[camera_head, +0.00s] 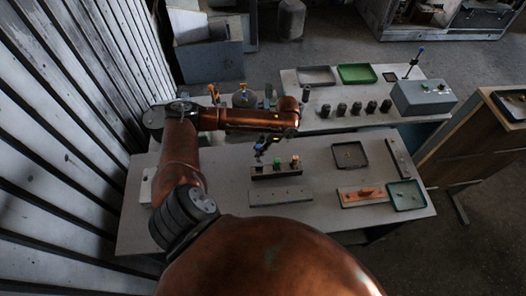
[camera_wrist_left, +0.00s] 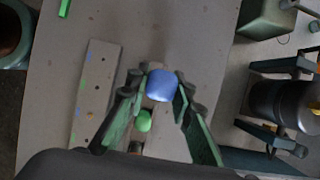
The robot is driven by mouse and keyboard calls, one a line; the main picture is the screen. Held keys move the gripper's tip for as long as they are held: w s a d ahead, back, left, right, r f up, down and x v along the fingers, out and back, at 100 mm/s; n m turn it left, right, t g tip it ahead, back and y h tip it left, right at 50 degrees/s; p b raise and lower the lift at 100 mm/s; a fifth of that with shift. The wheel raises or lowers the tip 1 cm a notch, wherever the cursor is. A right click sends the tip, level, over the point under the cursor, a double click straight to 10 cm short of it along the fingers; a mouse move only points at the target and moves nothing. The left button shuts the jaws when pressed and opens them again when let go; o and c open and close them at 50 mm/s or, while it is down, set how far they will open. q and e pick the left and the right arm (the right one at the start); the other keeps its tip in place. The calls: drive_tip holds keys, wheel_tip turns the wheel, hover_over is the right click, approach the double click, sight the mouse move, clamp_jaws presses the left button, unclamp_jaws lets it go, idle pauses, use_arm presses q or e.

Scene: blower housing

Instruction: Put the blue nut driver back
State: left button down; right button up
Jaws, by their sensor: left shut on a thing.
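The blue nut driver shows as a round blue handle (camera_wrist_left: 161,86) between the fingertips in the left wrist view. My left gripper (camera_head: 264,147) is shut on it, above the left end of a dark holder block (camera_head: 262,172). In the head view the driver is small and partly hidden by the fingers. A green-handled driver (camera_head: 277,162) and an orange-red one (camera_head: 295,159) stand upright in the block. The green handle also shows below the blue one in the left wrist view (camera_wrist_left: 144,121). I cannot tell whether the blue driver's tip touches the block. My right gripper is not in view.
A grey strip with holes (camera_head: 281,195) lies in front of the block. To the right are a wooden board with an orange part (camera_head: 362,196), a dark tray (camera_head: 350,155) and a teal-rimmed tray (camera_head: 406,196). A grey control box (camera_head: 423,97) stands on the rear table.

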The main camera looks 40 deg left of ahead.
sight(259, 159)
use_arm(q)
wheel_tip(259, 159, down, 6)
drive_tip(key=b, duration=0.6)
drive_tip(key=shift+r, duration=0.15)
drive_tip(key=shift+f+b, duration=0.3)
drive_tip(key=shift+f, duration=0.75)
drive_tip(key=shift+f+p, duration=0.15)
drive_tip(key=shift+p, duration=0.55)
drive_tip(key=shift+p, duration=0.65)
